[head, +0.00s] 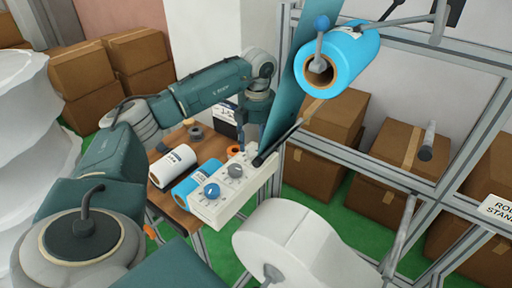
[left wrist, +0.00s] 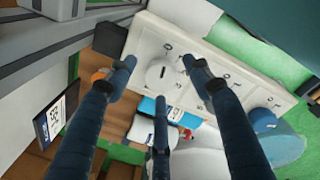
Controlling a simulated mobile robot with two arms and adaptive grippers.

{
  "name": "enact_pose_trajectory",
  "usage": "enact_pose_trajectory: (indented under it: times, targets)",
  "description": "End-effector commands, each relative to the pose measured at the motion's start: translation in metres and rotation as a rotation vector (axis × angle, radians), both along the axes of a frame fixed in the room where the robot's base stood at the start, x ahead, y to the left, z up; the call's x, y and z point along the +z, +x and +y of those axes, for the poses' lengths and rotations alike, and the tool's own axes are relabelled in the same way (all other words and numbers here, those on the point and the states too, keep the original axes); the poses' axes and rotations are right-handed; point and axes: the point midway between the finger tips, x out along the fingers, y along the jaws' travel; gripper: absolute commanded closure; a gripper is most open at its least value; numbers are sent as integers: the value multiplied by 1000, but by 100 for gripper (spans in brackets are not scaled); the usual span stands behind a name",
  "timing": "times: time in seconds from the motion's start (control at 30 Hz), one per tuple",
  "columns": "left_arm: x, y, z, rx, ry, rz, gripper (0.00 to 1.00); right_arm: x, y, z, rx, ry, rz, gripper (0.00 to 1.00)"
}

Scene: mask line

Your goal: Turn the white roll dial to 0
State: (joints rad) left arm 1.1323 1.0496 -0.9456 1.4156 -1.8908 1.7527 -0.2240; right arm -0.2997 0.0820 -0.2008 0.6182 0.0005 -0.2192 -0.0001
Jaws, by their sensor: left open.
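The white roll dial (left wrist: 158,76) is a round white knob with a dark pointer mark, set on a white control panel (left wrist: 205,45) with printed numbers. A "0" is printed close above it in the left wrist view. My left gripper (left wrist: 160,68) is open, with its dark fingers spread around the dial; I cannot tell whether they touch it. In the head view the left gripper (head: 245,148) is over the far end of the panel (head: 216,208) and hides the white dial there. My right gripper is not in view.
A metal frame with a blue roll (head: 340,65) and a large white roll (head: 300,245) stand close to the right.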

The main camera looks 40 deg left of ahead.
Motion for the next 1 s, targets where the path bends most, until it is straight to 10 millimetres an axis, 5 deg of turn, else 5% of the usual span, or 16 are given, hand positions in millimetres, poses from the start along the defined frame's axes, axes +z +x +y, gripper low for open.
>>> enact_pose_trajectory:
  times: [0.5,1.0]
  targets:
    - [98,-1,-8,-2,-2,-6,49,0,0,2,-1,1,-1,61]
    - [114,-2,-9,-1,-1,-3,49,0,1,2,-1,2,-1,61]
